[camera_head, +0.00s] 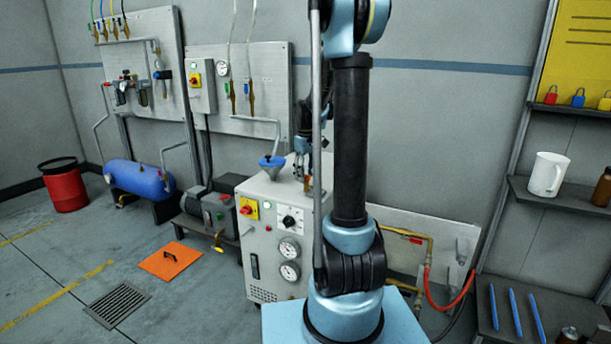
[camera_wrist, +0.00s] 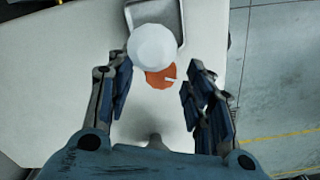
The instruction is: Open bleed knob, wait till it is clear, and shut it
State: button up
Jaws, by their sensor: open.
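My gripper is open, with one finger on each side and no visible contact with the knob. The knob cannot be made out there.
The cabinet front carries a red knob on a yellow plate (camera_head: 247,209), a dial and gauges. A blue tank (camera_head: 138,178) is farther left. Shelves with a white jug (camera_head: 547,174) are at right.

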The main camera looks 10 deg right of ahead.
aim_at(306, 175)
jog(key=c, duration=1.1)
jog(key=shift+m, duration=0.7)
jog(key=o, duration=1.1)
notch_tip(306, 175, up, 12)
